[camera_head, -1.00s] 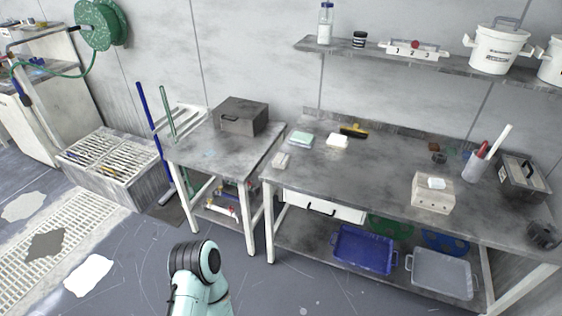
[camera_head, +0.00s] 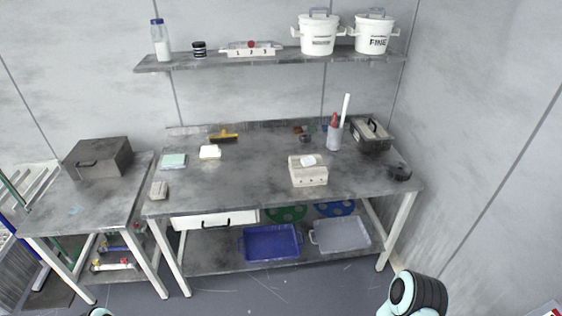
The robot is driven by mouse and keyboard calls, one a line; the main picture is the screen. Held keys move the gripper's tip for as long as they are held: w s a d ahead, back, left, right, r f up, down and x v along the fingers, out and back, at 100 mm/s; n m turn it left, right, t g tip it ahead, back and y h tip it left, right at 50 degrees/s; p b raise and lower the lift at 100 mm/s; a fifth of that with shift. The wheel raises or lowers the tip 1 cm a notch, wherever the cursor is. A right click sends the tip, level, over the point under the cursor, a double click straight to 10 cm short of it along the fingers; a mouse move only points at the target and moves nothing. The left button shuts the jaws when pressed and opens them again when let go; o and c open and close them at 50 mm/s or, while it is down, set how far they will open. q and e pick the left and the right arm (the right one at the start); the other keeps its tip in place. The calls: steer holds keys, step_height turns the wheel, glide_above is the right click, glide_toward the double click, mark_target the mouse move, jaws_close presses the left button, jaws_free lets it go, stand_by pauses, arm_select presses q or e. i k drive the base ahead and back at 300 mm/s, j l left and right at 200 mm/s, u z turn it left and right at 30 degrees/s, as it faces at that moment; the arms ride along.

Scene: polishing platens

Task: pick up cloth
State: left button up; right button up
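Several items on the grey workbench (camera_head: 250,182) could be cloth. A folded pale green piece (camera_head: 173,161) lies at the back left, and a white folded piece (camera_head: 210,152) lies to its right. A small white piece (camera_head: 308,160) rests on top of a beige box (camera_head: 308,176). I cannot tell for sure which is the cloth. Only small parts of my arms show at the bottom edge, one at the left and one at the right. Both grippers are out of view.
A dark metal box (camera_head: 98,158) sits on the left side table. A yellow-handled brush (camera_head: 224,137), a holder with sticks (camera_head: 334,137) and a dark toolbox (camera_head: 370,134) stand along the bench back. A blue tray (camera_head: 271,243) and grey tray (camera_head: 340,235) lie on the lower shelf.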

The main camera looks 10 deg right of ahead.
mark_target(158, 191)
steer(key=i+j+z, duration=0.15)
steer(key=j, duration=0.2)
steer(key=i+j+z, duration=0.15)
steer(key=j, duration=0.2)
steer(key=i+j+z, duration=0.15)
steer(key=j, duration=0.25)
steer(key=j+z, duration=0.15)
steer(key=j, duration=0.2)
